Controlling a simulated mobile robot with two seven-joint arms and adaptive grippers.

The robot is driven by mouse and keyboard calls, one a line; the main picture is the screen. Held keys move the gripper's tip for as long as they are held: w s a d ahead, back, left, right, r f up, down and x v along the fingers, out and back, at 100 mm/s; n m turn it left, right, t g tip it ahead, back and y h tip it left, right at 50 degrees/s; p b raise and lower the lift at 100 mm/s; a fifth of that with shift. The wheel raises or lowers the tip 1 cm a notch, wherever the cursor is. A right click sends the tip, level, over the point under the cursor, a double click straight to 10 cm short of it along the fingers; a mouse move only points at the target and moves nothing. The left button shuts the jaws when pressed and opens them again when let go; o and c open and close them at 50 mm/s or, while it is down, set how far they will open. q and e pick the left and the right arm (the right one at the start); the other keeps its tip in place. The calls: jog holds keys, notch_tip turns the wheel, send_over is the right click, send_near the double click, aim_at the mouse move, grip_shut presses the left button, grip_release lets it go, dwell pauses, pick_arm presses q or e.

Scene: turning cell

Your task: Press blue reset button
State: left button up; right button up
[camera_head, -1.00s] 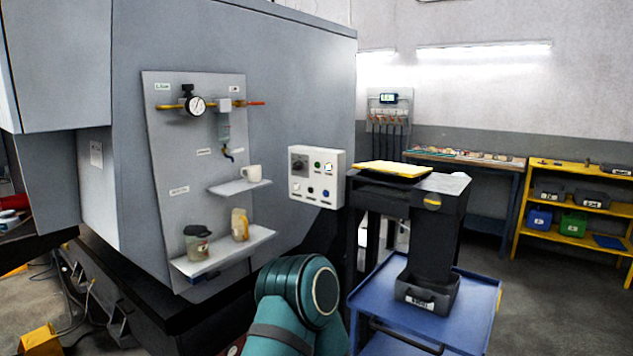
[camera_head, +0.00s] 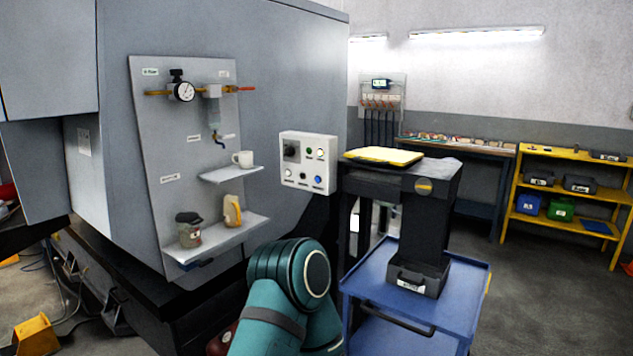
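A white control box (camera_head: 308,163) is fixed to the side of the grey machine. On its face is a blue button (camera_head: 318,179) at the lower right. A dark knob (camera_head: 290,151) sits at the upper left, with a small green button and a pale button (camera_head: 320,154) to its right. Nothing touches the box or covers its face. One of my teal arm links rises at the bottom middle, in front of and below the box. Neither of my grippers shows in this view.
A grey panel (camera_head: 165,215) left of the box carries a gauge (camera_head: 184,91) and two shelves with a mug (camera_head: 243,158) and containers. Right of the box stand a dark stand with a yellow-edged top (camera_head: 384,156) and a blue cart (camera_head: 455,300). Open floor lies further right.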

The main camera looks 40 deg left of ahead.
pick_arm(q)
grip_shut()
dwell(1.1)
